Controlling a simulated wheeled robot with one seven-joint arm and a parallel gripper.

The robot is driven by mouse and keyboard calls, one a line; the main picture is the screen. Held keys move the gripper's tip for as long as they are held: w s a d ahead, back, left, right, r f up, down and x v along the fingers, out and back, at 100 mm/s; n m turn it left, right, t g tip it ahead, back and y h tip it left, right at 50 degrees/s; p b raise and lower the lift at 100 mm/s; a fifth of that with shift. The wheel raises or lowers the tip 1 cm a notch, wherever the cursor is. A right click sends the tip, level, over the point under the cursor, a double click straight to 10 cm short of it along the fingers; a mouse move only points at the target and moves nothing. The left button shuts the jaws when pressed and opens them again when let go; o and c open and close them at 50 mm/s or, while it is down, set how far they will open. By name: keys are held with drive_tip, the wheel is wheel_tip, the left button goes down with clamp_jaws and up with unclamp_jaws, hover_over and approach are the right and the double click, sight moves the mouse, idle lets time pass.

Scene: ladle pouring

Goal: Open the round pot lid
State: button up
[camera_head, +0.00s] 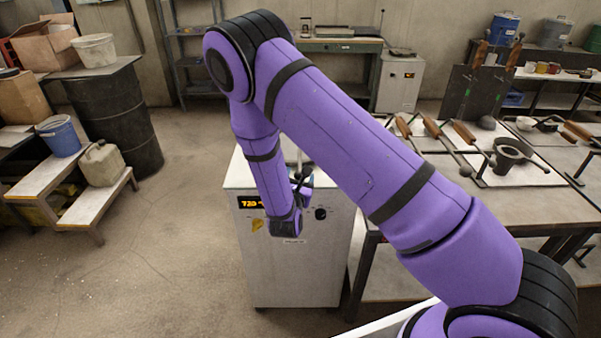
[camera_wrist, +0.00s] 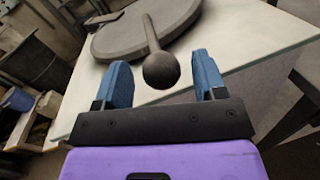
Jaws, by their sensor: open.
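The round pot lid (camera_wrist: 112,40) is a flat dark grey disc on the pale top of a white cabinet in the wrist view. A rod handle runs from the lid towards me and ends in a dark ball knob (camera_wrist: 161,71). My gripper (camera_wrist: 160,66) is open, its two blue fingers on either side of the knob in the picture. A gap shows on both sides, and I cannot tell how far the knob is in depth. In the head view my arm hides most of the lid, and my gripper (camera_head: 303,180) is partly hidden at the cabinet's front.
The white cabinet (camera_head: 290,265) has a lit display and a dark dial. A metal table (camera_head: 540,200) with several wooden-handled tools stands to the right. The floor between is clear.

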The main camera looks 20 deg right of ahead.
drive_tip(key=shift+x, duration=1.45)
drive_tip(key=shift+d, duration=0.1)
